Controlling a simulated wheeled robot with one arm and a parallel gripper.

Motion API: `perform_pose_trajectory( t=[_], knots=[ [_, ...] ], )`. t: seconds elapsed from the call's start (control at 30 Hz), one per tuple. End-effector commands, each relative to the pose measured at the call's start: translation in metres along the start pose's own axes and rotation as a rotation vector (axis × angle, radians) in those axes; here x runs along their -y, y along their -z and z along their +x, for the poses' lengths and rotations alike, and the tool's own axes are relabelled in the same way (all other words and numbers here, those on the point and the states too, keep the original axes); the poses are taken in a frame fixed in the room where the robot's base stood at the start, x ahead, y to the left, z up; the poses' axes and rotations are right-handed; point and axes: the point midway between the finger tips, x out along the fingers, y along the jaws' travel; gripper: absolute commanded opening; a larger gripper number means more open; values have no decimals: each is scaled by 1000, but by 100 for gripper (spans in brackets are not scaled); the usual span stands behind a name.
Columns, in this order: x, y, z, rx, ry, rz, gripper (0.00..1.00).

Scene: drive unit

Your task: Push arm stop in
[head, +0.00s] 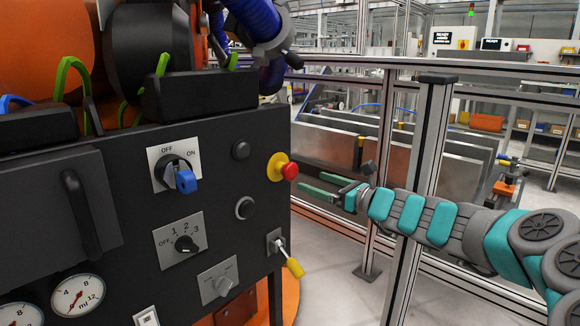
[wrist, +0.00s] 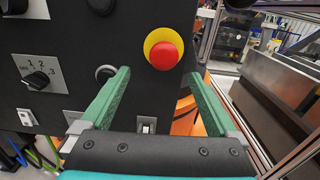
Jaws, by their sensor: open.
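The arm stop is a red mushroom button (head: 290,171) with a yellow collar (head: 275,166), on the right edge of the dark control panel in the head view. In the wrist view the red button (wrist: 164,55) shows just above and between the fingertips. My gripper (head: 310,183) is open and empty, with its green fingers pointing at the panel from the right. In the wrist view my gripper (wrist: 157,74) has its fingers spread wider than the button. I see no contact with the button, and the exact gap is hard to tell.
The panel (head: 221,164) also carries a blue-handled switch (head: 185,180), a numbered selector (head: 185,244), black buttons (head: 245,208) and a yellow-handled lever (head: 293,266) below the stop. A metal fence post (head: 424,150) stands beside my arm. Orange robot parts (head: 49,45) rise behind the panel.

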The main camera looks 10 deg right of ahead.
Motion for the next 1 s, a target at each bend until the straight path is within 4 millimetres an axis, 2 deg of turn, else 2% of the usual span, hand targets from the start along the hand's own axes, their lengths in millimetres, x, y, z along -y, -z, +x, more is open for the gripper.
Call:
perform_pose_trajectory(
  t=[0.17,0.6,0.8,1.0],
  knots=[
    [6,1,8,5,12,19,95],
    [6,3,65,0,11,15,95],
    [6,1,76,2,13,14,95],
    [7,1,77,3,13,14,95]
  ],
)
